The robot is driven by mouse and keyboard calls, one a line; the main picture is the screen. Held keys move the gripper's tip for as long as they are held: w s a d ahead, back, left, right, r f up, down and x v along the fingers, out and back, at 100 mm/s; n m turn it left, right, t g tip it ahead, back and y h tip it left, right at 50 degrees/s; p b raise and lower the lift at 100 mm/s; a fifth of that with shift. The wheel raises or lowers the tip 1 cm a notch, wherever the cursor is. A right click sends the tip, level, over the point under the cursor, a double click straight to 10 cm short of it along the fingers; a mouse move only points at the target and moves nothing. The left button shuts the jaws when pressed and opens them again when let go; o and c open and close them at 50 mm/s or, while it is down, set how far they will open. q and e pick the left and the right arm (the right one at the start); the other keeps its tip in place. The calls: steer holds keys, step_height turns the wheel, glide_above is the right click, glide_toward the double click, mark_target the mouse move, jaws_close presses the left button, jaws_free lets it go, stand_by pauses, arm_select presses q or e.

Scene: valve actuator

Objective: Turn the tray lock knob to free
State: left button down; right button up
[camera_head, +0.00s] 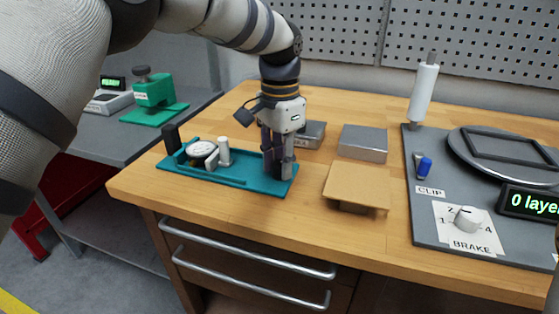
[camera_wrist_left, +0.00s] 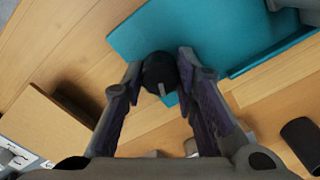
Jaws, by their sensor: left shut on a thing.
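The teal tray (camera_head: 232,181) lies on the wooden bench at the left; its blurred corner also fills the top of the left wrist view (camera_wrist_left: 190,30). My left gripper (camera_head: 277,172) points down over the tray's right end. In the left wrist view the lock knob (camera_wrist_left: 159,70) is a round black knob with a pale pointer line, near the tray's edge. My left gripper's fingers (camera_wrist_left: 160,82) stand on both sides of it and are shut on it. In the head view the fingers hide the knob. I cannot read any lock or free marking. My right gripper is not in view.
On the tray stand a white round dial (camera_head: 201,149), a white post (camera_head: 224,152) and a black post (camera_head: 171,138). A wooden block (camera_head: 356,187) and a metal block (camera_head: 363,143) are to the right. A grey panel (camera_head: 425,215) with a BRAKE knob (camera_head: 467,219) is farther right.

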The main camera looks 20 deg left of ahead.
mark_target(280, 163)
arm_select(q)
steer(key=shift+f+n, duration=0.1)
steer(key=shift+n, duration=1.8)
steer(key=c, duration=1.2)
jaws_free()
steer(key=shift+c, duration=0.2)
step_height(280, 163, up, 12)
